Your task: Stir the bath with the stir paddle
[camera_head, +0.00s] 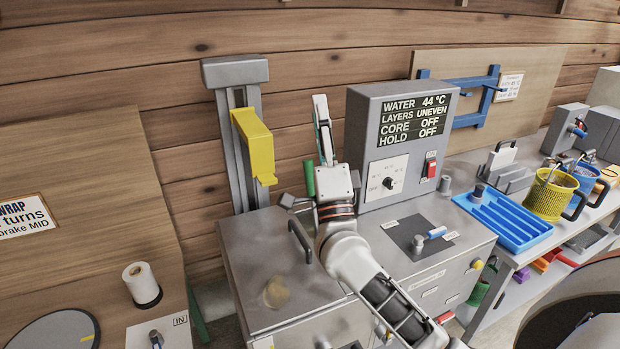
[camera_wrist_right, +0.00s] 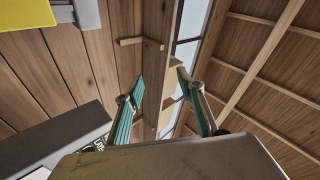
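The bath appears to be the steel cabinet (camera_head: 255,235) below the control box; its top looks covered, with a dark bar handle (camera_head: 300,241), and I see no water. My right gripper (camera_head: 322,125) points upward in front of the control box's left side. In the wrist view the right gripper (camera_wrist_right: 160,92) has its teal-padded fingers apart with nothing between them. A green upright bar (camera_head: 309,178) stands just left of this gripper; I cannot tell whether it belongs to the stir paddle. I cannot identify the paddle elsewhere. My left gripper is out of view.
The control box (camera_head: 405,140) reads water 44 °C, layers uneven, core off, hold off. A yellow bracket (camera_head: 254,142) hangs on a grey post at left. A blue tray (camera_head: 503,218) and yellow basket (camera_head: 550,196) stand right. A paper roll (camera_head: 141,284) stands left.

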